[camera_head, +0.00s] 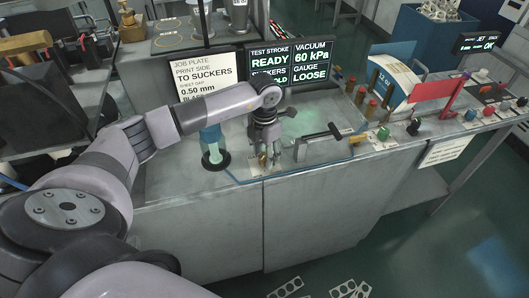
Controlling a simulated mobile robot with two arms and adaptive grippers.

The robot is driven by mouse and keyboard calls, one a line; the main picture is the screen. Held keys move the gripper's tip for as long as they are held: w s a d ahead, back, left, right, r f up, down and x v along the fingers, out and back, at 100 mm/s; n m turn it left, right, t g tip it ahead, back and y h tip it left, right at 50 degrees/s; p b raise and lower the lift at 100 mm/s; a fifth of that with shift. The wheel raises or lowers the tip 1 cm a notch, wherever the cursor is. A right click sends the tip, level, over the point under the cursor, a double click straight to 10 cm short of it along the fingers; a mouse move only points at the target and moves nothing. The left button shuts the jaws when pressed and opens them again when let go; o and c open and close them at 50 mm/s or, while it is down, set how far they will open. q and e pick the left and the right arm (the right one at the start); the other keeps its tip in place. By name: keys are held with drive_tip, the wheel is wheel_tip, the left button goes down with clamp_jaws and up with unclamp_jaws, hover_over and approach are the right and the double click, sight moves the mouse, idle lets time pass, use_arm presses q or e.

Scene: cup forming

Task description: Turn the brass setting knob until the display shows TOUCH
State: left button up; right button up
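My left gripper (269,158) points down at the front of the bench, beside a green-lit plate. A small brass-coloured piece, perhaps the brass setting knob (262,159), shows right at its fingertips. The fingers are too small and dark to tell whether they grip it. The display (313,62) reads VACUUM 60 kPa and GAUGE LOOSE. A second display (268,66) beside it reads TEST STROKE READY, with its lower lines partly hidden by my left arm. My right gripper is not in view.
A job plate sign (203,78) stands behind my arm. Further right are brass-topped posts (371,110), a fan-shaped scale (393,82) and several coloured buttons.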

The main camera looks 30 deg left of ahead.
use_arm(q)
drive_tip(key=c, duration=1)
drive_tip(key=shift+f+m+b, duration=0.1)
drive_tip(key=shift+m+b, duration=0.3)
drive_tip(key=shift+b, duration=0.2)
drive_tip(key=m+b, duration=0.2)
drive_tip(key=b, duration=0.1)
drive_tip(key=shift+f+m, duration=0.1)
drive_tip(key=shift+m, duration=0.3)
drive_tip(key=shift+m+b, duration=1)
drive_tip(key=shift+m, duration=0.1)
drive_tip(key=shift+r+m+b, duration=0.2)
drive_tip(key=shift+m+b, duration=0.6)
drive_tip(key=shift+m, duration=0.2)
